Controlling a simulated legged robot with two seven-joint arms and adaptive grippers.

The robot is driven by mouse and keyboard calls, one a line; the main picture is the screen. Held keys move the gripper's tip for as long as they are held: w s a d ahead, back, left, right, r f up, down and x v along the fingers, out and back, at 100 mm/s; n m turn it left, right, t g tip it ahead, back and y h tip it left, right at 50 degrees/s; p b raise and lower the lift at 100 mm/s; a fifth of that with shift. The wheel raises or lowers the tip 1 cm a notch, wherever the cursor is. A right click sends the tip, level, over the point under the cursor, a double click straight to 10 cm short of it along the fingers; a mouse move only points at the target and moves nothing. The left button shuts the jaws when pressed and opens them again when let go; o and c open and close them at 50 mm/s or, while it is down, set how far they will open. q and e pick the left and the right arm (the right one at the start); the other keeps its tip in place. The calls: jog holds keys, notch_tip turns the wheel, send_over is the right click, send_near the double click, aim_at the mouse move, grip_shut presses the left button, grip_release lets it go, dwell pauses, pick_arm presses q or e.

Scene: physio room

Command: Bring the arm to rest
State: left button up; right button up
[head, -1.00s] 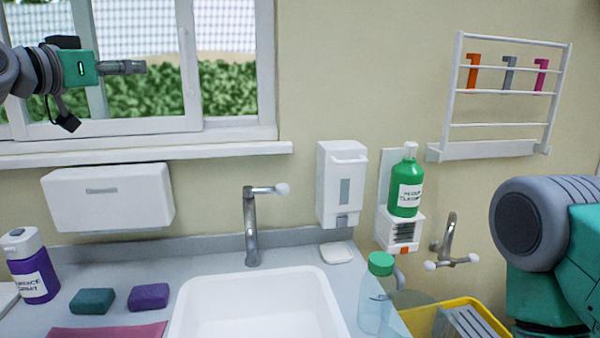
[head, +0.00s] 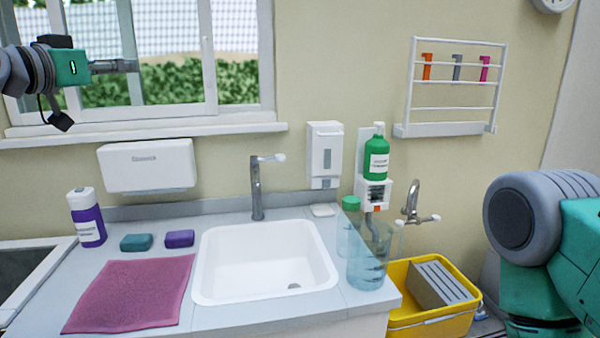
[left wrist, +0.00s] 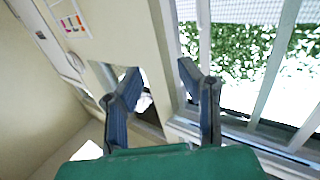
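My left arm comes in from the left in the head view, raised in front of the window. Its gripper (head: 125,66) points right, held well above the counter. In the left wrist view the two dark fingers (left wrist: 160,68) are spread apart with nothing between them. The gripper is open and empty, touching nothing that I can see. My right arm shows only as a thick grey and teal link at the right edge of the head view. Its gripper is out of view.
A counter holds a white sink (head: 265,289), a pink cloth (head: 130,293), a purple-labelled bottle (head: 87,218), two sponges and a clear jug (head: 369,262). A yellow crate (head: 435,320) stands to the right. The window (head: 165,60) is behind my left gripper.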

pick_arm(q)
jog(key=s+d+f+n+g+y+b, duration=0.1)
jog(key=s+d+f+g, duration=0.15)
jog(key=f, duration=1.15)
jog(key=s+d+f+g+y, duration=0.1)
jog(key=s+d+f+g, duration=0.15)
jog(key=f, duration=1.05)
jog(key=s+d+f+n+g+b, duration=0.1)
jog(key=s+d+f+g, duration=0.15)
jog(key=f, duration=1.15)
jog(key=s+f+n+g+y, duration=0.15)
jog(key=s+f+g, duration=0.25)
jog(key=s+f, duration=1.25)
jog(key=s+a+f+g+y+b, duration=0.1)
jog(key=s+a+f+g, duration=0.1)
jog(key=s+f, duration=0.3)
jog(key=s+a+f+g+y, duration=0.2)
jog(key=s+f, duration=0.4)
jog(key=s, duration=0.7)
jog(key=shift+s+a+b, duration=0.35)
jog(key=shift+a+b, duration=0.05)
jog(key=shift+a, duration=0.05)
pick_arm(e)
jog(key=f, duration=0.3)
jog(key=shift+s+a+f, duration=0.2)
jog(key=shift+a+f, duration=0.05)
jog(key=shift+f, duration=0.1)
